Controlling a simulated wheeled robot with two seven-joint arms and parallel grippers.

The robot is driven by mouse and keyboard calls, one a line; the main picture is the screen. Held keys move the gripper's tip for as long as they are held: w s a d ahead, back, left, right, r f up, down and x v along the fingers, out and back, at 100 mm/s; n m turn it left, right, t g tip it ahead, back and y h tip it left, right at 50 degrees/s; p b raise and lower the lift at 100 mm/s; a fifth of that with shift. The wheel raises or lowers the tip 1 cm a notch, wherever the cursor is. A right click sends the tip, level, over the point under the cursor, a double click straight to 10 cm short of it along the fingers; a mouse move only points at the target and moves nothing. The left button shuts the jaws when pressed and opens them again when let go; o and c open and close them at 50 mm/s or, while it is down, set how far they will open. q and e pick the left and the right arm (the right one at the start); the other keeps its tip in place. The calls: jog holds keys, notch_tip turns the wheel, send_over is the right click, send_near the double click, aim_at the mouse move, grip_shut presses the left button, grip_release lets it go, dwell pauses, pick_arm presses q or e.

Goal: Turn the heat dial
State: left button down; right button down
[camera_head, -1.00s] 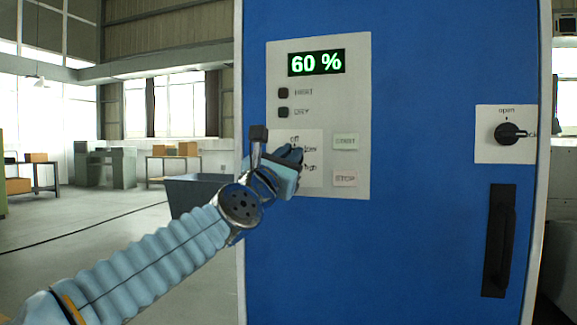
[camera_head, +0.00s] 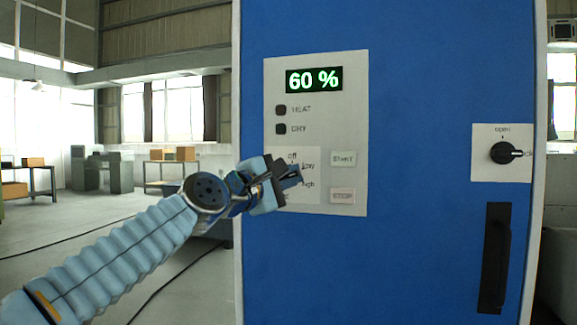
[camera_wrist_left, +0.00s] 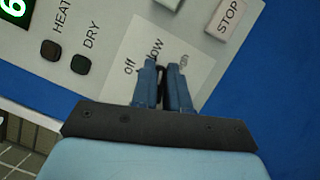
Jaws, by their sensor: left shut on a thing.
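The heat dial (camera_wrist_left: 162,78) is a dark knob on a pale plate marked off, low and high. In the left wrist view only a dark sliver of it shows between the fingers of my left gripper (camera_wrist_left: 162,68). The jaws are shut on it. In the head view my left gripper (camera_head: 288,174) covers the dial from the left, in front of the white control panel (camera_head: 350,110). The dial's pointer is hidden, so its setting cannot be read. The display (camera_head: 314,80) reads 60 % in green. My right gripper is in neither view.
HEAT (camera_head: 280,110) and DRY (camera_head: 281,129) indicators are dark. START (camera_head: 343,159) and STOP (camera_head: 342,196) buttons sit right of the dial. Further right on the blue cabinet (camera_head: 420,250) are a black open knob (camera_head: 503,153) and a tall handle (camera_head: 494,258).

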pick_arm(q)
jog(key=shift+m+g+p, duration=0.3)
jog(key=shift+m+p, duration=0.1)
jog(key=shift+m, duration=0.6)
jog(key=shift+m+g+y, duration=0.3)
jog(key=shift+m, duration=0.6)
jog(key=m, duration=0.1)
jog(key=m+y, duration=0.1)
jog(key=m, duration=0.1)
jog(key=m+g+y, duration=0.1)
jog(key=shift+f+m, duration=0.35)
jog(key=shift+m, duration=0.05)
jog(key=c, duration=1.1)
grip_release()
jog(key=shift+c, duration=0.2)
jog(key=shift+a, duration=0.1)
jog(key=b+v, duration=0.2)
jog(key=v, duration=1.1)
jog(key=shift+s+a+r, duration=0.1)
jog(key=shift+s+r, duration=0.1)
jog(key=shift+s, duration=0.1)
